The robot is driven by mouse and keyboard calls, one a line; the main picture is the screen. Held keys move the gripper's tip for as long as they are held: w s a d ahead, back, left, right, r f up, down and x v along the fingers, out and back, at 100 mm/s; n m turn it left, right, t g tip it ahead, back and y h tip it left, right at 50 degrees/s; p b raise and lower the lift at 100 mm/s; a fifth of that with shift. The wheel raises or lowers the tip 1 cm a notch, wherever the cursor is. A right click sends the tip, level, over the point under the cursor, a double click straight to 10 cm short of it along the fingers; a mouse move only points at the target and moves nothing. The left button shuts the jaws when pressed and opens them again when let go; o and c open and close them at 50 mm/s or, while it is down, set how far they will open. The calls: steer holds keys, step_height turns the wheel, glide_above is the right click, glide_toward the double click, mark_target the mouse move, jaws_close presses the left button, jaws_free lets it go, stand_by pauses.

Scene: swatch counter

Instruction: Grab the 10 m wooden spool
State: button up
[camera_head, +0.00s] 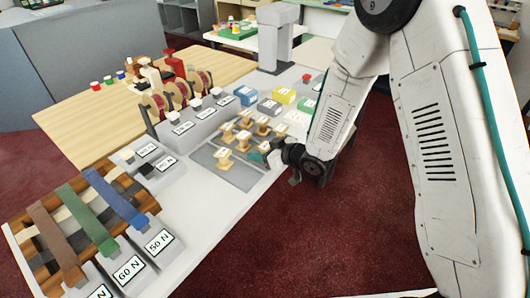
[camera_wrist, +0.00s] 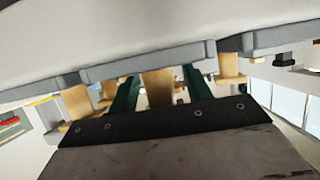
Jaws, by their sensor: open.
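Several small wooden spools (camera_head: 222,157) stand upright on a grey mat (camera_head: 235,176) on the counter in the head view. Their markings are too small to read, so I cannot tell which is the 10 m one. My gripper (camera_head: 261,152) is low at the mat's right side, beside the nearer spools. In the wrist view, my gripper's two green fingers (camera_wrist: 160,92) are apart, and a wooden spool (camera_wrist: 158,84) shows between them. I cannot tell whether they touch it. Other spools (camera_wrist: 75,101) show to either side. My wrist partly hides the mat's right end.
Blue (camera_head: 246,95), yellow (camera_head: 283,95) and grey boxes stand behind the spools. The white counter near the front of the mat is clear.

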steer(key=c, duration=0.8)
steer(key=shift+o, duration=0.2)
steer(key=shift+r, duration=0.1)
